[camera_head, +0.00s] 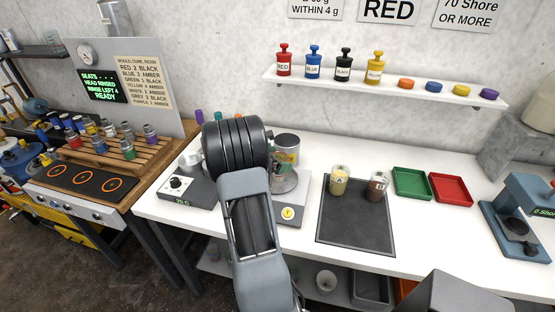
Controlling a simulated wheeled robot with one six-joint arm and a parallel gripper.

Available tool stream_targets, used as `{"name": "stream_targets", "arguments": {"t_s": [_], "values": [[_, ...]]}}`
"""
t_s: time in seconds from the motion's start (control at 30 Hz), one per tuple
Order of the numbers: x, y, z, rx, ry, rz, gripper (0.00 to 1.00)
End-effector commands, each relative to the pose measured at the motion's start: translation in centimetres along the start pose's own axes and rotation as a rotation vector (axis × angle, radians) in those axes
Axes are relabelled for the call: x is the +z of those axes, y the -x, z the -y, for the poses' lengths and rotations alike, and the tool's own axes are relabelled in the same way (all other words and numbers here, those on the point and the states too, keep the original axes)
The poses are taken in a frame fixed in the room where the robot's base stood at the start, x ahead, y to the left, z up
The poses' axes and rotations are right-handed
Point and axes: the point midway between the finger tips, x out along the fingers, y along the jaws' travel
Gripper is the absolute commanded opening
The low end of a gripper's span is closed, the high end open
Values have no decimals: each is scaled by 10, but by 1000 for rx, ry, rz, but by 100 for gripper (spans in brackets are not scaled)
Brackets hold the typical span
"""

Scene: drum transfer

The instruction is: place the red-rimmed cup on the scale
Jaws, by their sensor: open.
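I cannot pick out a red rim on any cup. Two small labelled cups stand on the dark mat, one with pale yellow contents (338,180) and one with brown contents (377,186). A white device with a round steel plate and a yellow button (288,213) stands left of the mat; it may be the scale, but its readout is hidden. A metal can with a coloured label (287,150) is at this device, partly behind my arm. My dark wrist and grey arm link cover the middle of the bench. My gripper's fingers are hidden behind them.
A dial-fronted heater (190,193) with a metal pot stands left of my arm. The dark mat (355,235) has a clear front. Green (411,183) and red (451,189) trays and a blue Shore tester (514,222) are at right. A shelf (400,91) holds coloured bottles.

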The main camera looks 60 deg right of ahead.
Motion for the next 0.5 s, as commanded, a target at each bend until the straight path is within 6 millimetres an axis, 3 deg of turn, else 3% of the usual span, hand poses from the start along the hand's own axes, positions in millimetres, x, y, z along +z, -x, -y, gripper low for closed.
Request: {"name": "stream_targets", "arguments": {"t_s": [0.17, 0.5], "values": [[2, 18, -1, 4, 0, 2, 100], [2, 84, -1, 5, -1, 0, 100]]}}
